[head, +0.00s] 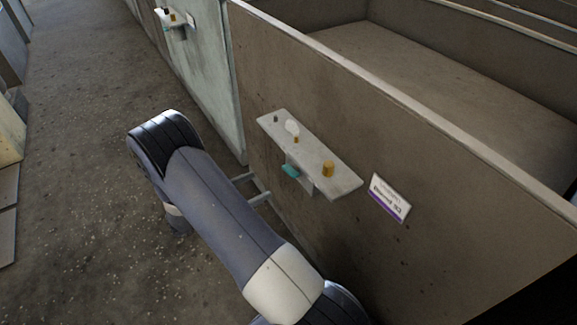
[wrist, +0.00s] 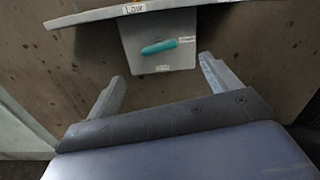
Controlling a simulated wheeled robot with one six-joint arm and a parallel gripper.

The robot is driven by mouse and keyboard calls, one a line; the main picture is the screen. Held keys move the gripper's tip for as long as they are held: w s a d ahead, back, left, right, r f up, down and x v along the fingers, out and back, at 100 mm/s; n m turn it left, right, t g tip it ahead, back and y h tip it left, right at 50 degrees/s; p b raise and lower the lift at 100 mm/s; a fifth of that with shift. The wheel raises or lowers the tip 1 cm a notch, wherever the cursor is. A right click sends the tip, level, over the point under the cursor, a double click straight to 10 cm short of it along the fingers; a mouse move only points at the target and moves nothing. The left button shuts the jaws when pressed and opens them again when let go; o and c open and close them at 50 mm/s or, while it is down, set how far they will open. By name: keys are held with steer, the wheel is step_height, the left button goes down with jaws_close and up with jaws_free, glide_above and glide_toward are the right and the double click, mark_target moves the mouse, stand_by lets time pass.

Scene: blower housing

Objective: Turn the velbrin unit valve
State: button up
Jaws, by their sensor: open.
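A teal valve handle (head: 290,171) sits on a grey box under a grey shelf (head: 345,182) fixed to the brown wall. In the wrist view the teal handle (wrist: 160,46) lies nearly level across the face of the grey box (wrist: 150,66), its right end slightly higher. My gripper (head: 262,184) is open and empty, just left of the box in the head view. In the wrist view my gripper (wrist: 161,68) has its fingers spread to either side, with the handle beyond them and apart from them. No velbrin name is readable.
The shelf carries brass fittings (head: 328,169) and a white bulb-like part (head: 292,127); its front label (wrist: 135,8) seems to read "Low". A sign (head: 390,198) is on the wall to the right. A similar unit (head: 175,18) is farther back. Floor (head: 90,140) at left is clear.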

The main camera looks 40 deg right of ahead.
mark_target(287, 171)
steer(key=d, duration=1.1)
steer(key=shift+s+f, duration=0.1)
steer(key=shift+s, duration=0.1)
steer(key=shift+c, duration=0.4)
